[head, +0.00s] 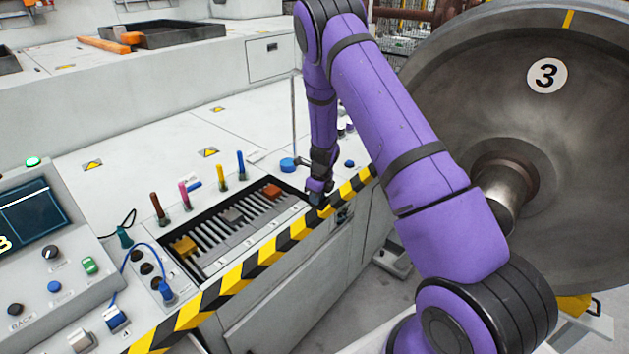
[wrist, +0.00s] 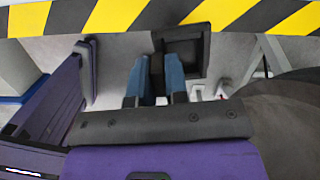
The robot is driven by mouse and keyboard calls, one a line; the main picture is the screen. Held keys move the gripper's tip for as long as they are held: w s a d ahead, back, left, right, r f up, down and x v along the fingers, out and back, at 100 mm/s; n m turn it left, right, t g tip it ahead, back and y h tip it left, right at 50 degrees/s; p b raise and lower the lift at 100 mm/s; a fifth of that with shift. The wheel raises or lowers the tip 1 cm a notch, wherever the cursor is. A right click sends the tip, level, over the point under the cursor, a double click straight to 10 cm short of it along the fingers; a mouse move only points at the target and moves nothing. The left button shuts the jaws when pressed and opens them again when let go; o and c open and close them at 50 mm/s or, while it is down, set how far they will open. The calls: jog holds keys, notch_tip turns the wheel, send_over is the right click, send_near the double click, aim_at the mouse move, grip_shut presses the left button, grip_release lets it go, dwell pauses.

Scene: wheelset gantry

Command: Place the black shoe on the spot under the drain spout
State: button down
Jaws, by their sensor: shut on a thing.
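My gripper (head: 317,197) is at the end of my purple arm, near the striped front edge of the console. In the wrist view its two blue-grey fingers (wrist: 155,82) are shut on a black block-like piece, which I take for the black shoe (wrist: 184,45). The shoe shows a squarish dark face, just beyond the fingertips and to their right. In the head view I cannot clearly separate the shoe from the dark gripper parts. I cannot make out the drain spout or the spot under it in either view.
A slatted rack (head: 215,262) in the console holds a yellow block (head: 183,246), a grey block (head: 232,215) and a red block (head: 272,191). The striped edge (head: 262,262) runs along its front. A large wheel (head: 440,85) stands at right. Grey floor shows between.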

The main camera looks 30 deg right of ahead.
jog(key=shift+w+d+f+m, duration=0.1)
jog(key=shift+w+d+m, duration=0.15)
jog(key=shift+d+m, duration=0.4)
jog(key=shift+m, duration=0.25)
jog(key=w+d, duration=0.2)
jog(key=w, duration=0.2)
jog(key=w+d+f, duration=0.1)
jog(key=w+d, duration=0.1)
jog(key=w, duration=0.3)
jog(key=w+d, duration=0.3)
jog(key=w, duration=0.1)
jog(key=shift+w+f, duration=0.25)
jog(key=shift+w, duration=0.1)
jog(key=shift+w+d+f, duration=0.15)
jog(key=shift+f, duration=1.6)
jog(key=shift+f, duration=0.1)
jog(key=c, duration=1.1)
grip_release()
